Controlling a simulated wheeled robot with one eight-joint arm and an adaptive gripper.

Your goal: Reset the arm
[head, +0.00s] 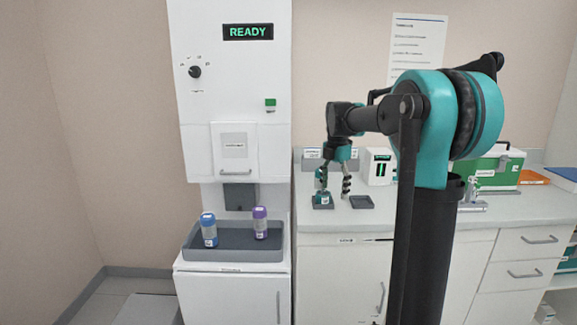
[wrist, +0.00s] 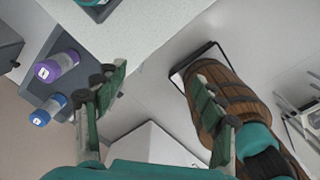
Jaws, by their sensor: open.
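My arm reaches out over the counter at the right of the head view, bent, with my gripper (head: 335,190) pointing down. In the wrist view my gripper (wrist: 158,80) has its two green fingers spread wide, with nothing between them. In the head view it hangs by two small dark trays. The left tray (head: 324,206) bears a small teal and white item (head: 323,197), partly hidden by a finger. The right tray (head: 362,202) looks empty. Whether the fingers touch anything cannot be told.
A white machine (head: 235,95) shows READY. Its grey tray (head: 235,255) bears a blue-capped tube (head: 209,230) and a purple-capped tube (head: 260,222), both upright. A small display box (head: 378,168) and a green case (head: 495,168) stand on the counter (head: 395,215).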

